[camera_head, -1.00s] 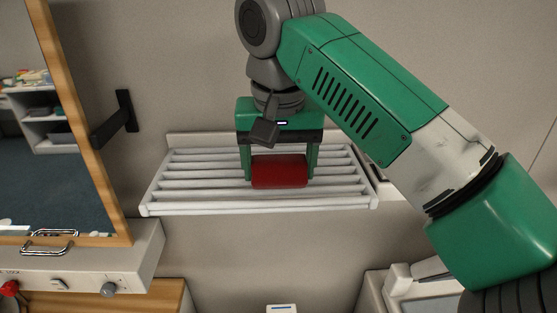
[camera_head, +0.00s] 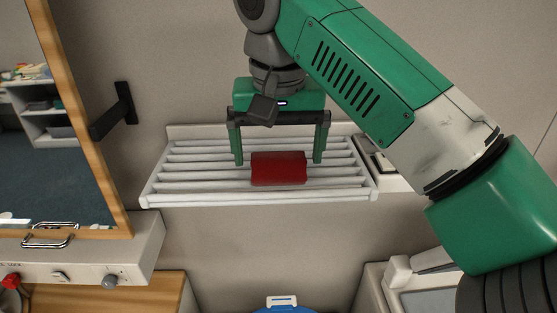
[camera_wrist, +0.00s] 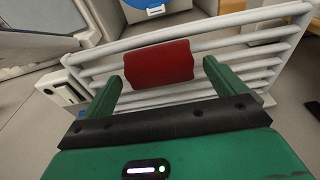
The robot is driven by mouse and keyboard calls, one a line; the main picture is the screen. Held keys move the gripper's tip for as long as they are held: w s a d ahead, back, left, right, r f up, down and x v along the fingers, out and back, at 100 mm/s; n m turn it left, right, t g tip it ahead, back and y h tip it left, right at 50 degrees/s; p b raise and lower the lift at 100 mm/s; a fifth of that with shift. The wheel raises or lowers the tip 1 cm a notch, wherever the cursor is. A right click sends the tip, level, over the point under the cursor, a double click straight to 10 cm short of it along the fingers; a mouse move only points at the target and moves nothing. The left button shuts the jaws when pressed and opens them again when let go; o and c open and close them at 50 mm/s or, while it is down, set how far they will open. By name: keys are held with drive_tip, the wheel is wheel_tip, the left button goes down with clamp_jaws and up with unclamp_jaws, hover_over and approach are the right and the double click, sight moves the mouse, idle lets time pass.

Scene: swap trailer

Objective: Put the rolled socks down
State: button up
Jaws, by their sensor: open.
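The rolled socks (camera_head: 278,169), a dark red roll, lie on the white slatted rack (camera_head: 215,198) on the wall. They also show in the wrist view (camera_wrist: 158,64), lying across the slats. My gripper (camera_head: 279,162) is open, with one green finger on each side of the socks and a clear gap to each. In the wrist view my gripper's fingers (camera_wrist: 161,72) stand apart, with the socks beyond and between them. Nothing is held.
A wood-framed window (camera_head: 80,120) and a black bracket (camera_head: 113,115) are at the left. A grey panel with knobs (camera_head: 85,275) is below them. A blue round thing (camera_head: 283,310) is at the bottom edge. The rack's left part is bare.

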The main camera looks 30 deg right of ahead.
sight(278, 159)
drive_tip(key=r, duration=0.5)
drive_tip(key=shift+s+a+r, duration=0.1)
drive_tip(key=shift+s+a, duration=0.05)
drive_tip(key=shift+s, duration=0.2)
